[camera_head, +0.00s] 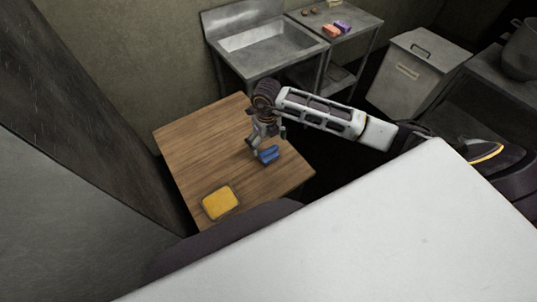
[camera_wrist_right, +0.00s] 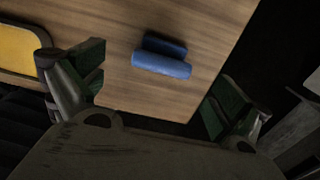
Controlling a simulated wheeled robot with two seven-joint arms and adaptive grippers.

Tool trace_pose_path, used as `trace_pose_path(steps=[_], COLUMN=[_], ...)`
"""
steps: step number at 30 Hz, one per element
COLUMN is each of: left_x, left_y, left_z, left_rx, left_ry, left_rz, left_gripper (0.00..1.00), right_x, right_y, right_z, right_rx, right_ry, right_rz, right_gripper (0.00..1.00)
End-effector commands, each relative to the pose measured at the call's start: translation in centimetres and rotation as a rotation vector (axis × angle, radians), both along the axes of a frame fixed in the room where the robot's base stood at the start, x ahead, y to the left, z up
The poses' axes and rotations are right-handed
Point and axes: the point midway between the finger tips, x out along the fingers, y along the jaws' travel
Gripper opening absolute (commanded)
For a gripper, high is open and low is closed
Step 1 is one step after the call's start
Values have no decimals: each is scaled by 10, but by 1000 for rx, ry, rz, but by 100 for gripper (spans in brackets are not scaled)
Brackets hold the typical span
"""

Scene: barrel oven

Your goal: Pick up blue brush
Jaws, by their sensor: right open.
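The blue brush (camera_head: 268,154) lies on the wooden table (camera_head: 190,150) near its right edge. In the right wrist view the blue brush (camera_wrist_right: 162,58) lies on the bare wood, between and beyond the fingers. My right gripper (camera_head: 267,143) reaches in from the right over the table, pointing down, just above the brush. In the right wrist view the right gripper (camera_wrist_right: 152,92) has its two green-padded fingers wide apart, with nothing between them. I cannot tell how high it is above the brush. My left gripper is not in view.
A yellow sponge-like block in a tray (camera_head: 220,202) sits at the table's near corner. Behind are a metal sink (camera_head: 262,45), a side table with orange and purple items (camera_head: 337,29), and a grey bin (camera_head: 409,71). A large white surface (camera_head: 370,240) fills the foreground.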

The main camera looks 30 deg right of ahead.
Motion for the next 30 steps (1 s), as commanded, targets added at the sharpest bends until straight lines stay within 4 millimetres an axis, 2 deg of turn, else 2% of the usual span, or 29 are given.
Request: trace_pose_path(steps=[11, 24, 30], left_x=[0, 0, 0], left_y=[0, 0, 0], left_z=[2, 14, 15], left_rx=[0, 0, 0], left_ry=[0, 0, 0], left_rz=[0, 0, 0], left_gripper=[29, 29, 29], right_x=[-1, -4, -4], right_y=[-1, -5, -5], right_z=[-3, -44, -52], right_rx=[0, 0, -1], right_ry=[1, 2, 0], right_rz=[-1, -1, 0], right_gripper=[100, 100, 100])
